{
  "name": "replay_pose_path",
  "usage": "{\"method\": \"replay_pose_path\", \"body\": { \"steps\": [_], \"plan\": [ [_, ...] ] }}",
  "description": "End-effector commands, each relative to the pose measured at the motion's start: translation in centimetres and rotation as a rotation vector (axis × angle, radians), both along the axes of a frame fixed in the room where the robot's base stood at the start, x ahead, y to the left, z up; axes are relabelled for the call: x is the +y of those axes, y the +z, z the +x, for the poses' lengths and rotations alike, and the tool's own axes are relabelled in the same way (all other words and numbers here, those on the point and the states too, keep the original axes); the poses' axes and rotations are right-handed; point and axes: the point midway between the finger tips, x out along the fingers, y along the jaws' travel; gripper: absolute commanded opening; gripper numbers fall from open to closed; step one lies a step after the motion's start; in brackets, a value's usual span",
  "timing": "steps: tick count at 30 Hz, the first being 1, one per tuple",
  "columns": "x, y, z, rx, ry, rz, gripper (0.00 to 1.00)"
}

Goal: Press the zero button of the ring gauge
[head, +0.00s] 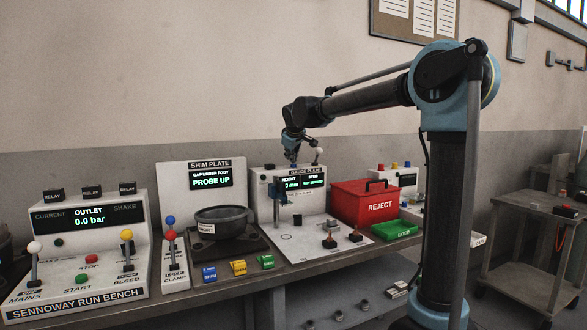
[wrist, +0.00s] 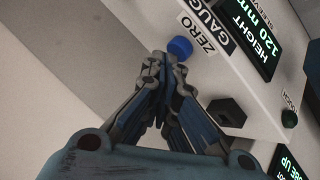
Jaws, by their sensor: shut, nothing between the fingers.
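The gauge stand (head: 262,185) is a white panel at the back of the bench with two lit displays. In the wrist view a round blue button (wrist: 180,47) sits beside the ZERO label (wrist: 196,34). My gripper (head: 292,161) is above the top of the gauge stand in the head view. In the wrist view my gripper (wrist: 167,60) is shut and empty, with its fingertips right by the blue button. I cannot tell whether they touch it. The button is not clearly visible in the head view.
A white-knobbed lever (head: 319,152) stands close right of my gripper. The shim plate panel (head: 178,185) and a dark pot (head: 222,218) are left. A red reject box (head: 362,203) and green tray (head: 393,230) are right. Open air lies above the bench.

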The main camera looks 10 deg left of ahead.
Motion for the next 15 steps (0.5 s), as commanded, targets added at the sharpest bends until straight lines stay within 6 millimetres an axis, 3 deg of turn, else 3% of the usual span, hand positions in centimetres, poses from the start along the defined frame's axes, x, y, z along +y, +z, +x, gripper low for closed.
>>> {"method": "replay_pose_path", "body": {
  "steps": [15],
  "plan": [
    [0.01,-0.51,0.00,0.000,0.000,0.000,0.00]
  ]
}}
